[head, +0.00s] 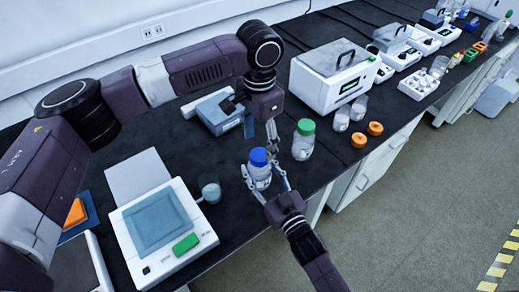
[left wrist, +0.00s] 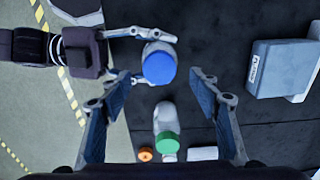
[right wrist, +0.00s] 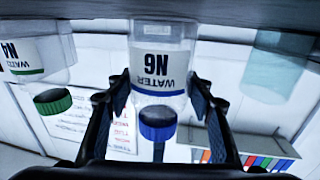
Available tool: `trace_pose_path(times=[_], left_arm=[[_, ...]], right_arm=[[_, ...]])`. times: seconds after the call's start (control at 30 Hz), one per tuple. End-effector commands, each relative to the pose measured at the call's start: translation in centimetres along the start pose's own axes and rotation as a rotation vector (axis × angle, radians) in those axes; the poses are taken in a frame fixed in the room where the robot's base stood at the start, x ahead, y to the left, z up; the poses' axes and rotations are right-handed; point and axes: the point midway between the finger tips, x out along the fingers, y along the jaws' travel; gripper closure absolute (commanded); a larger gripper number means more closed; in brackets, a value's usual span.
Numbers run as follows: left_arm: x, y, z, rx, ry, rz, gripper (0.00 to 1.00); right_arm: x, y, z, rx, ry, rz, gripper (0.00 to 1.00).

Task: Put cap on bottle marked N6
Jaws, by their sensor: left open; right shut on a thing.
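The bottle marked N6 (right wrist: 157,62) shows upside down in the right wrist view, with a blue stripe on its label. The blue cap (right wrist: 157,122) sits at its mouth; whether it is screwed tight I cannot tell. In the head view the blue cap (head: 258,157) tops the upright bottle (head: 260,174). My right gripper (right wrist: 158,92) is shut around the bottle's sides. My left gripper (head: 271,138) is open beside and above the cap, apart from it. In the left wrist view the blue cap (left wrist: 159,68) appears between the spread fingers.
A bottle marked N4 (right wrist: 35,58) with a green cap (head: 306,126) stands close to the right. A balance (head: 165,245) is at left, a grey-blue device (head: 220,112) behind. The bench's front edge is near.

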Motion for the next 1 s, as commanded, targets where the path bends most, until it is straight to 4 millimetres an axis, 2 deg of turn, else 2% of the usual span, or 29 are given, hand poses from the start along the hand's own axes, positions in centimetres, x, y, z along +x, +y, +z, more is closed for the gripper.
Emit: trace_pose_path(times=[0.1,0.3,0.47,0.73,0.77,0.93,1.0], left_arm=[[-2.8,0.0,-0.1,0.001,0.003,0.000,0.43],[-5.9,0.0,0.0,0.001,0.000,0.000,0.43],[-7.1,0.1,0.0,0.002,0.000,0.001,0.43],[-7.2,0.1,0.0,0.002,-0.001,0.001,0.43],[-7.2,0.1,0.0,0.002,-0.001,0.001,0.43],[-7.2,0.1,0.0,0.002,-0.001,0.001,0.43],[-7.2,0.1,0.0,0.002,-0.001,0.001,0.43]], right_arm=[[0.0,0.0,0.0,0.000,0.000,0.000,1.00],[0.0,0.0,0.0,0.000,0.000,0.000,1.00],[0.0,0.0,0.0,0.000,0.000,0.000,1.00],[0.0,0.0,0.0,0.000,0.000,0.000,1.00],[0.0,0.0,0.0,0.000,0.000,0.000,0.50],[0.0,0.0,0.0,0.000,0.000,0.000,0.32],[0.0,0.0,0.0,0.000,0.000,0.000,0.31]])
